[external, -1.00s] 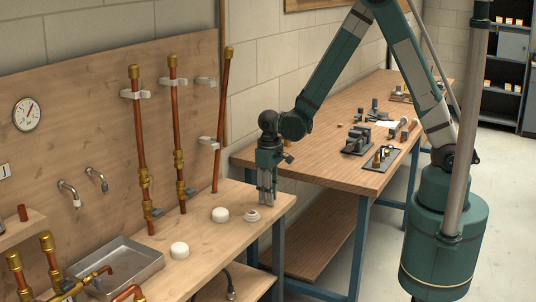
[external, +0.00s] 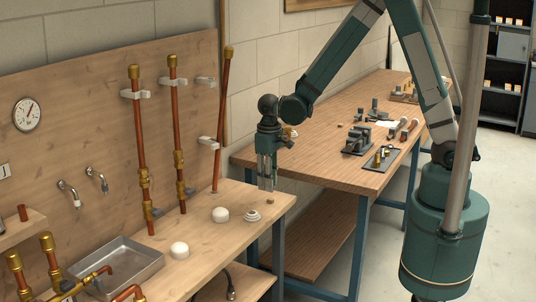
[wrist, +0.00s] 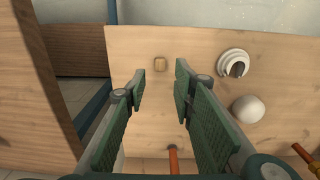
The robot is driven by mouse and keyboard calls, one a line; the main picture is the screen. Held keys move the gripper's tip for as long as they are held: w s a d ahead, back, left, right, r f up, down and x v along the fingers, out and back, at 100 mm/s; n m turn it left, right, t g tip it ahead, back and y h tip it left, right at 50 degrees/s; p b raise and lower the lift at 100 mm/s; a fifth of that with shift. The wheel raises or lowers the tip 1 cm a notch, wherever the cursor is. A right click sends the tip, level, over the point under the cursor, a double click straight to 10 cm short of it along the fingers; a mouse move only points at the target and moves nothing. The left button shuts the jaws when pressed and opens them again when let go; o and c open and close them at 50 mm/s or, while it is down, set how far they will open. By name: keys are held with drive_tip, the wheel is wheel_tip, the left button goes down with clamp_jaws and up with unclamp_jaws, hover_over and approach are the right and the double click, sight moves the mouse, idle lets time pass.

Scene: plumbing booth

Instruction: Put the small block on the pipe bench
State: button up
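A white ringed fitting (external: 252,215) and white domes (external: 220,214) (external: 180,250) sit nearby on the bench. Copper pipes (external: 219,125) rise behind. A metal tray (external: 125,268) stands at left. A second workbench (external: 335,165) with tools stands to the right.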

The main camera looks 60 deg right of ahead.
wheel_tip(320, 180, up, 6)
drive_tip(key=shift+r+p, duration=0.2)
drive_tip(key=shift+p, duration=0.15)
idle(0.4)
drive_tip(key=shift+r, duration=0.1)
drive_tip(key=s+d+r+t, duration=0.2)
drive_tip(key=s+d+r, duration=0.1)
drive_tip(key=s+r, duration=0.3)
drive_tip(key=s+d+r+t, duration=0.1)
drive_tip(key=s+d+r, duration=0.25)
drive_tip(key=r, duration=0.55)
drive_tip(key=s+d+r+t, duration=0.2)
drive_tip(key=s, duration=0.4)
drive_tip(key=s+d+r+t, duration=0.2)
drive_tip(key=s+r, duration=0.1)
drive_tip(key=s, duration=0.4)
drive_tip(key=shift+s+d+r, duration=0.2)
drive_tip(key=shift+s+d, duration=0.1)
